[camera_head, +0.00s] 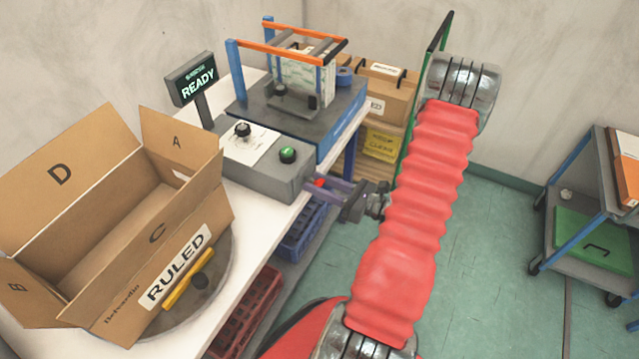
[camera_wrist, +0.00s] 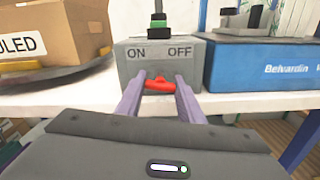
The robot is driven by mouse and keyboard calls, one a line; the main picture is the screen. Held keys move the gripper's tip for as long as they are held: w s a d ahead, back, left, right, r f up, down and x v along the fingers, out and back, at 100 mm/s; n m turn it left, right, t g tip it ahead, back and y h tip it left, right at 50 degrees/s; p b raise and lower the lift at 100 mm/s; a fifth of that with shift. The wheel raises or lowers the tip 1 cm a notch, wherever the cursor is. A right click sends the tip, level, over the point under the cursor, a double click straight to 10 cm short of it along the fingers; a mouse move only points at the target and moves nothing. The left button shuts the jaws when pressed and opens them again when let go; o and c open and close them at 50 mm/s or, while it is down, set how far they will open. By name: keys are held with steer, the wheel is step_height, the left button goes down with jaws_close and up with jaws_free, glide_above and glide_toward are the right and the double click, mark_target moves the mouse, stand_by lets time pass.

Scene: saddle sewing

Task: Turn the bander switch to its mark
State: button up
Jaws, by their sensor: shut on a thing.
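The bander switch (camera_wrist: 158,86) is a small red handle on the front of a grey control box (camera_wrist: 130,62), below the words ON and OFF. It lies roughly level in the wrist view. My gripper (camera_wrist: 160,81) has one purple finger on each side of it and is shut on it. In the head view, my gripper (camera_head: 332,187) reaches the box's front from the right. Only a bit of red shows there beside the fingers. The grey box (camera_head: 262,178) carries a black knob (camera_head: 243,130) and a green button (camera_head: 288,155) on top.
An open carton (camera_head: 110,225) marked RULED stands on a round turntable at the left of the white table. A bander machine (camera_head: 300,100) with orange rails stands behind the box. A READY display (camera_head: 192,80) stands at the back. The floor (camera_head: 490,250) at right is clear up to a cart.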

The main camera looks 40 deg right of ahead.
steer(key=m, duration=0.4)
steer(key=shift+d, duration=0.2)
steer(key=m, duration=0.3)
steer(key=shift+m, duration=0.4)
steer(key=m, duration=0.4)
steer(key=shift+m, duration=1.8)
steer(key=shift+f, duration=0.1)
steer(key=o, duration=0.8)
steer(key=shift+o, duration=1.3)
steer(key=shift+a, duration=0.1)
